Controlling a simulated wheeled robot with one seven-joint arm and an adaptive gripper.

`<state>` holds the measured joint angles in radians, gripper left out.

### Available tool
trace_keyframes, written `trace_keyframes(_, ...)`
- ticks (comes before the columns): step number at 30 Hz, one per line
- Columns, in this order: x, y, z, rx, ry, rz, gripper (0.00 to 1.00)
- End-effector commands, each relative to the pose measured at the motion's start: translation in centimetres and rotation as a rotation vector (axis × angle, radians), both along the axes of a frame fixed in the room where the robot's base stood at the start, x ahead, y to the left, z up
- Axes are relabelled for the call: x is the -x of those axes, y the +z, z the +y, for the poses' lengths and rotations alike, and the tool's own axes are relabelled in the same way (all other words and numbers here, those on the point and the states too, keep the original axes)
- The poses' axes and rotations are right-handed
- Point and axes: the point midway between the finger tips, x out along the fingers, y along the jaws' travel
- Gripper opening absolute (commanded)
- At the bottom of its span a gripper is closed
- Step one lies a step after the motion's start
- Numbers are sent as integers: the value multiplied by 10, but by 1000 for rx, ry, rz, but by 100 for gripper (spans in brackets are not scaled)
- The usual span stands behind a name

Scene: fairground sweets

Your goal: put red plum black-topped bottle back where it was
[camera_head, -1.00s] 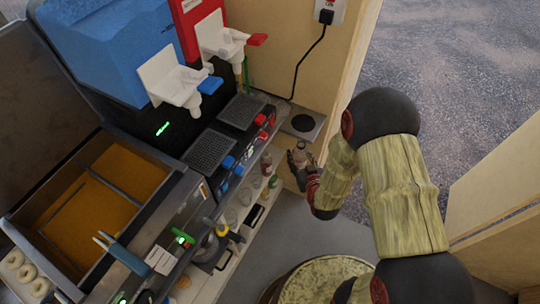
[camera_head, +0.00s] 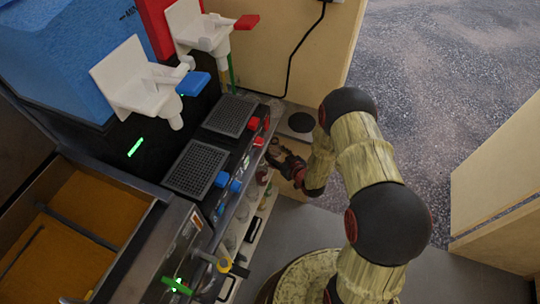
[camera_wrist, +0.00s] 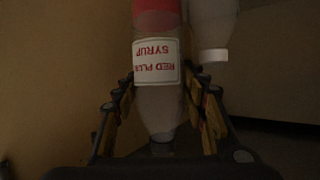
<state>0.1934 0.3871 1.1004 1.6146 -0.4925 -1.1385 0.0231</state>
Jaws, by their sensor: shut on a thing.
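The red plum syrup bottle (camera_wrist: 158,105) is between the two fingers of my gripper (camera_wrist: 168,92) in the wrist view. It is clear, with red contents at the far end, a white label that reads upside down, and a dark cap at the near end. My gripper is shut on it. In the head view my gripper (camera_head: 277,152) is by the front of the counter, near the low shelf; I cannot make out the bottle clearly there.
A second bottle (camera_wrist: 214,25) with a white cap stands just right of the held one. Small bottles and jars line the low shelf (camera_head: 252,232) along the counter. Two drip grates (camera_head: 193,167) and a red button (camera_head: 254,124) are above.

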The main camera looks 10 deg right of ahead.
Motion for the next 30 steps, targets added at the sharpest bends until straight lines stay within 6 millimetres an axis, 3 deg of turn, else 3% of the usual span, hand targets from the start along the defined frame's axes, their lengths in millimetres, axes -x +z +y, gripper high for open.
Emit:
trace_keyframes(3,-27,-15,0,0,1,-3,13)
trace_keyframes(12,-61,-57,0,-1,0,0,13)
trace_keyframes(20,-72,-67,-1,0,0,-1,13)
trace_keyframes(27,-75,-100,-1,-1,-1,1,13)
trace_keyframes(30,-75,-102,-1,-1,0,-1,13)
